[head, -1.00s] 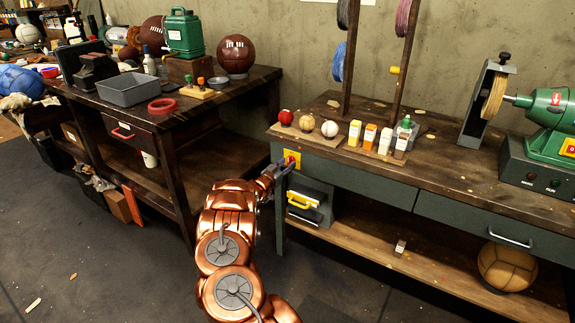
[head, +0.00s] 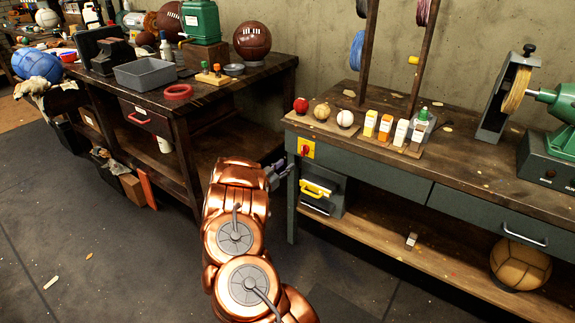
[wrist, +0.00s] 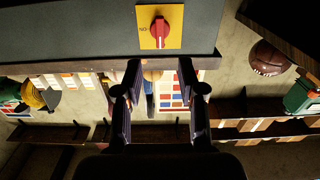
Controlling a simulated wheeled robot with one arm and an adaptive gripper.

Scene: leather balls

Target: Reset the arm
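My gripper (head: 279,174) is at the end of my copper arm, just left of and a little below the red rotary switch (head: 305,150) on its yellow plate (head: 301,143). In the wrist view my gripper (wrist: 158,85) shows two dark fingers spread apart with nothing between them. There the red switch (wrist: 159,30) lies beyond the fingertips, apart from them, with its knob in line with the picture's vertical. A partly readable label is beside it.
A dark wooden table (head: 215,100) stands left. Small balls and bottles line the bench top. Open floor (head: 110,250) lies left of my arm.

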